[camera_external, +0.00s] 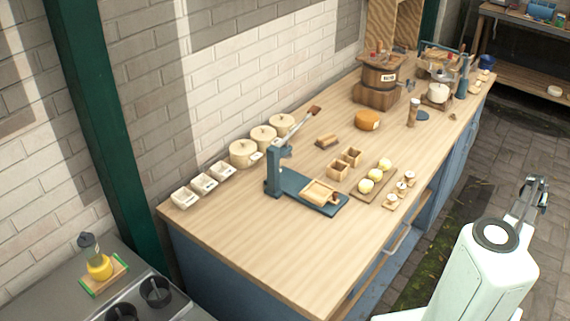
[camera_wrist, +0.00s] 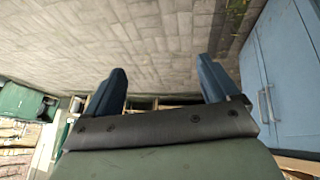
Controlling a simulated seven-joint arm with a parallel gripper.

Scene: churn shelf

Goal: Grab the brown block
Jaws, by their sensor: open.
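My gripper (camera_external: 536,182) is off the counter at the right of the external view, above the paved floor and far from the block. In the wrist view my gripper (camera_wrist: 163,80) shows two blue fingers spread wide with nothing between them. The wrist view shows paving and a blue cabinet side, not the block.
A blue lever press (camera_external: 273,172) stands on the counter (camera_external: 240,250) in front of the block. A round orange-brown piece (camera_external: 367,120) and a wooden churn (camera_external: 379,80) are behind. A board with yellow balls (camera_external: 372,180) lies near the front edge. The counter's near left part is clear.

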